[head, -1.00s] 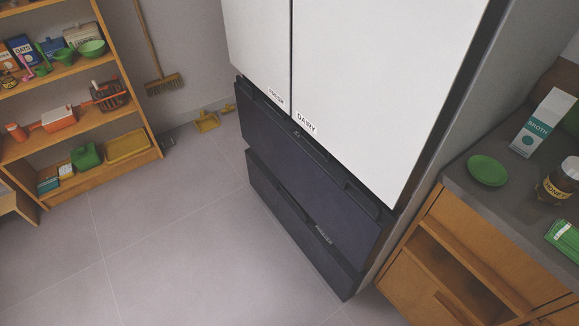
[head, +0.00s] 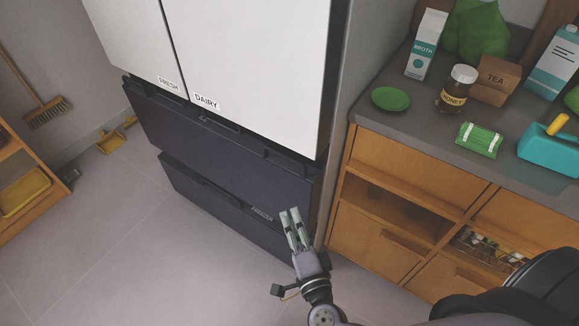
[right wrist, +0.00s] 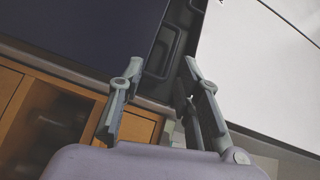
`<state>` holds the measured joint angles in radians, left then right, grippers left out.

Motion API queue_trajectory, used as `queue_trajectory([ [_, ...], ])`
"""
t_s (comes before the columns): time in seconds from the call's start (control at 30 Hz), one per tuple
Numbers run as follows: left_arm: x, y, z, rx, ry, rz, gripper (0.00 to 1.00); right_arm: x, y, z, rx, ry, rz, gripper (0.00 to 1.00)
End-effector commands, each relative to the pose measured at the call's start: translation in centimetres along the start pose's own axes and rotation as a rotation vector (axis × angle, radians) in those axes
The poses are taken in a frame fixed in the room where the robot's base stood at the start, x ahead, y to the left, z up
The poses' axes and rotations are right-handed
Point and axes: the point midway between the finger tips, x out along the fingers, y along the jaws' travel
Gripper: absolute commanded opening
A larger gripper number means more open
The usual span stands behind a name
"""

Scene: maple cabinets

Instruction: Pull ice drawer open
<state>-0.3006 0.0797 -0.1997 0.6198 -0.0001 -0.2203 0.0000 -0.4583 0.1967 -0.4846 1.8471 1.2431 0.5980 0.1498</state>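A tall fridge has a dark blue upper drawer (head: 220,145) and a dark lower drawer (head: 215,200) under its white doors. Both drawers look closed. The lower drawer carries a small label (head: 262,214) that is hard to read; I see no clear "ice" label. My right gripper (head: 290,214) is in front of the drawers' right end, fingers pointing up in the head view. In the right wrist view the right gripper (right wrist: 155,78) is open and empty, with a dark handle-like bracket (right wrist: 168,52) beyond the fingers. My left gripper is not in view.
White doors (head: 250,60) labelled FRESH and DAIRY are shut above. A wooden counter unit (head: 385,205) stands to the right, with a green plate (head: 390,98), honey jar (head: 457,88) and broth carton (head: 426,45) on top. The floor (head: 120,240) in front of the drawers is clear.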

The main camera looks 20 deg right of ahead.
Motion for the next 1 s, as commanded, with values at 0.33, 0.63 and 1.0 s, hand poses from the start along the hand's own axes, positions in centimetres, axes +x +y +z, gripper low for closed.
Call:
queue_trajectory([
  [0.33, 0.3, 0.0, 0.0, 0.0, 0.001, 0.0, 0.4, 0.9, -3.6, -1.9, 0.204, 0.085, -0.022, 0.32],
  [0.63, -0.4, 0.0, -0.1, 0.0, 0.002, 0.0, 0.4, 7.0, -3.8, -2.4, 0.199, 0.083, -0.025, 0.32],
  [1.0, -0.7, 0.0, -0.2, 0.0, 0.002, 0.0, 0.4, 14.5, -3.7, -3.0, 0.199, 0.082, -0.022, 0.32],
])
